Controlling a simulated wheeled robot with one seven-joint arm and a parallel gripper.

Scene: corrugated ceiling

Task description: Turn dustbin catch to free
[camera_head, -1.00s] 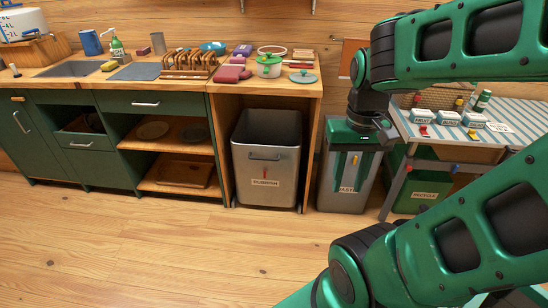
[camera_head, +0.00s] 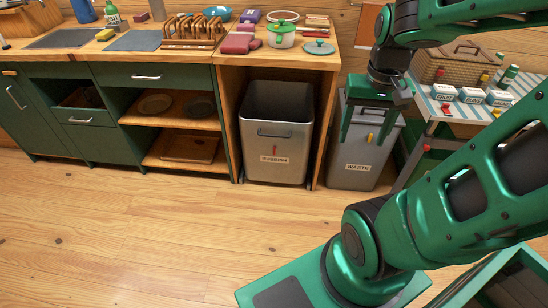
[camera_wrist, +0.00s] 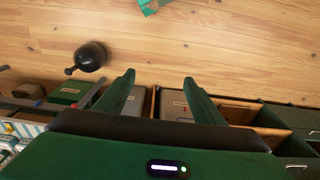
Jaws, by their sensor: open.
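A grey dustbin labelled RUBBISH (camera_head: 275,135) stands under the wooden counter, with a small red catch (camera_head: 277,150) above its label. My gripper (camera_head: 366,140) is open and empty, fingers pointing down, and overlaps the upper part of the WASTE bin in the head view. Contact with it cannot be told. In the wrist view my gripper (camera_wrist: 158,78) shows spread fingers with floor between the tips; the bins lie beyond, and their catches cannot be made out.
Green cupboards with open shelves (camera_head: 170,126) stand at the left. A striped table (camera_head: 438,110) with small boxes and a basket (camera_head: 458,62) is at the right. A dark round object (camera_wrist: 90,57) shows in the wrist view. The floor in front is clear.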

